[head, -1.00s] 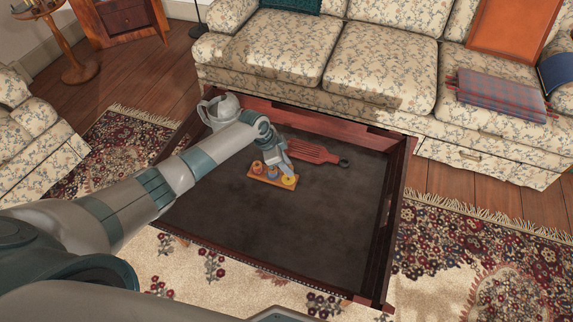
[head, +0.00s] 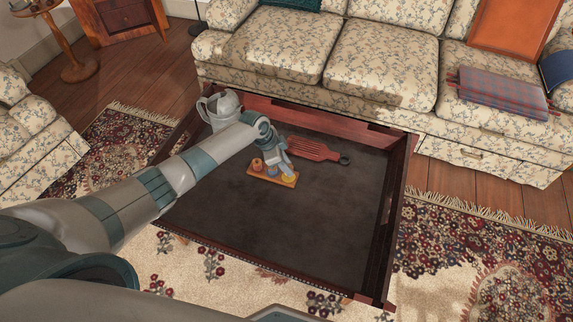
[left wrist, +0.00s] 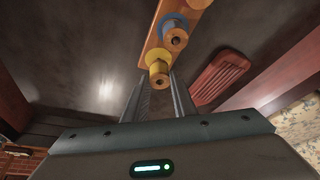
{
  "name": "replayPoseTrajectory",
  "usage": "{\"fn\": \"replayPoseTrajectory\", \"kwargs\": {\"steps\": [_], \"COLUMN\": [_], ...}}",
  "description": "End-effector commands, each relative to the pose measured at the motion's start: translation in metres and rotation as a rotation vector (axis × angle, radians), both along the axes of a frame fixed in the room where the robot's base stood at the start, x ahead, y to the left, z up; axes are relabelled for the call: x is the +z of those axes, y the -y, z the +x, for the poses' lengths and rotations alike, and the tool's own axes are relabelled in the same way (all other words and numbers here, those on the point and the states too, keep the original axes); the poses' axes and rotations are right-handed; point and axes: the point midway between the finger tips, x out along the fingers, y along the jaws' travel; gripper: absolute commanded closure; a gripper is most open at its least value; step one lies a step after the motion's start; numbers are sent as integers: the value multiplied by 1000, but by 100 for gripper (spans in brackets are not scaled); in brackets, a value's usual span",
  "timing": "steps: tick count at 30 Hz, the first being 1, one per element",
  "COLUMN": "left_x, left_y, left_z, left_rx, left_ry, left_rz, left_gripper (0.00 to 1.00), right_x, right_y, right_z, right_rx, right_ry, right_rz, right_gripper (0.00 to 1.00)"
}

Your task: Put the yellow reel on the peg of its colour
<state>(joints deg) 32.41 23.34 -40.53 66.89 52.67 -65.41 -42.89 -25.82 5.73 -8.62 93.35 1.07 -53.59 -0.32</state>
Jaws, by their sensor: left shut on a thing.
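The yellow reel (left wrist: 158,68) shows in the left wrist view between the fingertips of my left gripper (left wrist: 158,82), which is shut on it. It is at the near end of a wooden peg board (left wrist: 153,38); I cannot tell whether it is around a peg or just above one. A blue piece with a tan hub (left wrist: 173,35) stands beside it on the board, and an orange one (left wrist: 199,3) is beyond, cut by the frame's edge. In the head view my left gripper (head: 284,171) is at the right end of the board (head: 260,177) and partly hides the reel.
The board lies on a dark sunken tabletop (head: 230,215) with a raised wooden rim (head: 398,215). A red slotted paddle (head: 313,150) lies just behind, also in the wrist view (left wrist: 222,75). A grey jug (head: 222,106) stands at the back left. The front and right are clear.

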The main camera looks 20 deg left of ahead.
Motion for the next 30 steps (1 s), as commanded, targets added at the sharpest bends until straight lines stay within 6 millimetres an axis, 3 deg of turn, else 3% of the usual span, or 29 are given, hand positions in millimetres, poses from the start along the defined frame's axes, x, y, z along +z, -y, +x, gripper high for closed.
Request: {"fn": "replayPoseTrajectory", "kwargs": {"steps": [23, 24, 25, 26, 30], "left_x": [-7, -7, -7, -7, -7], "left_y": [0, 0, 0, 0, 0], "left_z": [0, 0, 0, 0, 0], "left_rx": [0, 0, 0, 0, 0], "left_ry": [0, 0, 0, 0, 0], "left_rz": [0, 0, 0, 0, 0], "left_gripper": [97, 66, 59, 54, 54], "right_x": [-5, -5, -5, -5, -5], "right_y": [0, 0, 0, 0, 0], "right_z": [0, 0, 0, 0, 0], "right_rx": [0, 0, 0, 0, 0], "right_ry": [0, 0, 0, 0, 0], "right_rz": [0, 0, 0, 0, 0], "right_gripper": [69, 69, 69, 69, 69]}}
